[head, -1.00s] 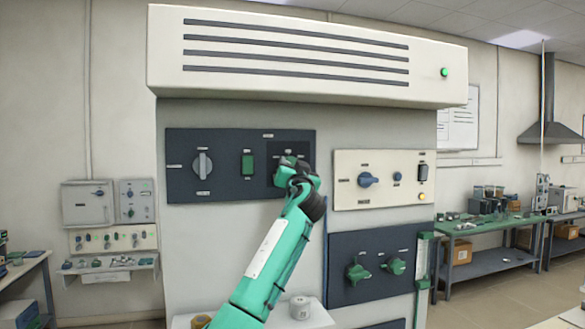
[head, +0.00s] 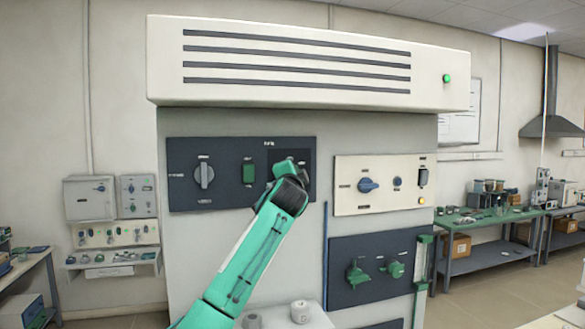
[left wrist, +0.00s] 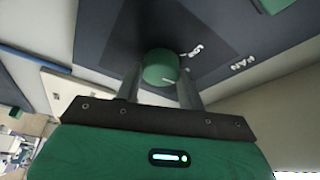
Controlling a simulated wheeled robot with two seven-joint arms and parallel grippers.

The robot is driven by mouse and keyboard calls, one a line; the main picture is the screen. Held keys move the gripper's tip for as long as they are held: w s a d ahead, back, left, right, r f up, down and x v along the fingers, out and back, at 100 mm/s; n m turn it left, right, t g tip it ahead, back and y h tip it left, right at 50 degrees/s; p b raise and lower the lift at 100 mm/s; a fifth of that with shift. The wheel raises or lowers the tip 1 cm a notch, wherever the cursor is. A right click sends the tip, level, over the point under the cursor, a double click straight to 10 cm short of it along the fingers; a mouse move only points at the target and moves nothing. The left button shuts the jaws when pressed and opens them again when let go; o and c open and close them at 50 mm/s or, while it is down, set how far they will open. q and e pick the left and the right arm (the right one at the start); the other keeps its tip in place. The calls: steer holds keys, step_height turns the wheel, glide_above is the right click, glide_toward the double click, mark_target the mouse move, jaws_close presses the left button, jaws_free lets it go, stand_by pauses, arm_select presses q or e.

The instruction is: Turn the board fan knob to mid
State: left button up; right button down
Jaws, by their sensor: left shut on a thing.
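The fan knob (left wrist: 160,68) is a round green knob on the dark board panel. It sits between the two fingers of my left gripper (left wrist: 158,88), which is shut on it. The lettering FAN and what looks like LOW is printed beside it; a small pale mark shows on the knob, but I cannot tell its exact setting. In the head view my left gripper (head: 290,168) is at the right part of the upper dark panel (head: 222,194) and hides the knob. My right gripper is not in view.
To the right is a cream panel (head: 348,205) with a blue knob (head: 367,185). Below it, a dark panel (head: 340,240) carries two green knobs. A shelf with pale pots (head: 300,311) lies below.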

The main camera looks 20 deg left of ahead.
arm_select(q)
steer(key=shift+r+m+p, duration=0.1)
steer(key=shift+m+p, duration=0.25)
steer(key=shift+m, duration=0.15)
steer(key=o, duration=1)
steer(key=shift+b+v, duration=4.1)
steer(key=shift+v, duration=2.75)
